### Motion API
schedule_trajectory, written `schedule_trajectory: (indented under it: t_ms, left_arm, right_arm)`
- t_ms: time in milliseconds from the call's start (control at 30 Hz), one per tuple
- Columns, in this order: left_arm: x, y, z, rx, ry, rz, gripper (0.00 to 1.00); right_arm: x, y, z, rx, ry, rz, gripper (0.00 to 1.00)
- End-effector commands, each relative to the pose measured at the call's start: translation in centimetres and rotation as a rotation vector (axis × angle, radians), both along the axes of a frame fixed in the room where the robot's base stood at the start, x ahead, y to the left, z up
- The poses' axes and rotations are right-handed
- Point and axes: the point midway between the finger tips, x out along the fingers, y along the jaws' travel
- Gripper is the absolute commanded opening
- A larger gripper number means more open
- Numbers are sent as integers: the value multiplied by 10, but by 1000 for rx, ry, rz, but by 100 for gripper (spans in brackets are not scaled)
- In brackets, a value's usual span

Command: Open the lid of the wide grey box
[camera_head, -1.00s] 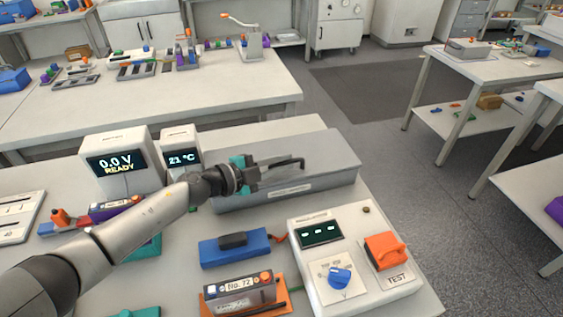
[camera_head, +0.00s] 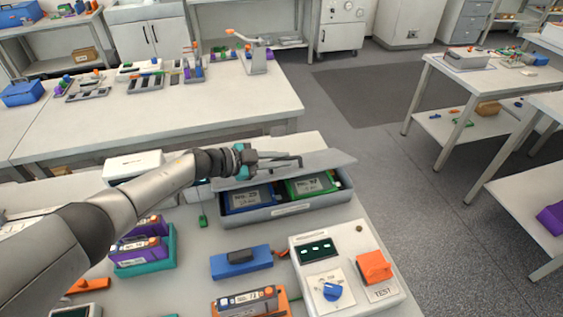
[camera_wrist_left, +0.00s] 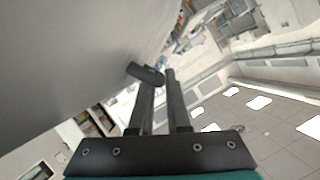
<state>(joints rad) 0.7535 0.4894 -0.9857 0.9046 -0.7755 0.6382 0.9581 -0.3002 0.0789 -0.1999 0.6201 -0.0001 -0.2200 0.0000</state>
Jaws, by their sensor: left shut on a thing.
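The wide grey box (camera_head: 290,208) stands at the back of the near table in the head view. Its grey lid (camera_head: 325,160) is tilted up at the front, so the inside shows. A blue battery pack (camera_head: 250,197) and a green battery pack (camera_head: 310,184) lie inside. My left gripper (camera_head: 252,160) is at the lid, shut on the dark bar handle (camera_head: 287,159). In the left wrist view the fingers (camera_wrist_left: 158,78) close at the handle's end (camera_wrist_left: 145,73), with the lid's grey surface (camera_wrist_left: 70,60) filling the upper left. My right gripper is not in view.
A regulator unit (camera_head: 345,270) with an orange switch stands in front of the box. A blue case (camera_head: 241,262) and an orange tray (camera_head: 284,304) lie nearby. A purple battery in a teal tray (camera_head: 150,265) sits left. My left arm passes over the display units.

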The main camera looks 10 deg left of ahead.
Motion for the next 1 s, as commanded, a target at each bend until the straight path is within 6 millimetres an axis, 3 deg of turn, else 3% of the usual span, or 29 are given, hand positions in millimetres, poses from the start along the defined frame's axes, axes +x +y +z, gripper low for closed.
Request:
schedule_trajectory:
  t_ms: [300, 800, 833, 900, 1000]
  left_arm:
    - [11, 5, 11, 1, -3, 1, 0]
    - [13, 6, 11, 2, -3, 2, 0]
    - [13, 6, 11, 2, -3, 2, 18]
    - [13, 6, 11, 2, -3, 2, 26]
    - [13, 6, 11, 2, -4, 2, 27]
  right_arm:
    - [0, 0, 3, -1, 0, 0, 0]
    - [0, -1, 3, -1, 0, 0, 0]
    - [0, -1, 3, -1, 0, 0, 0]
    - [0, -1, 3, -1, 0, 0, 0]
    - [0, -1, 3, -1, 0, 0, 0]
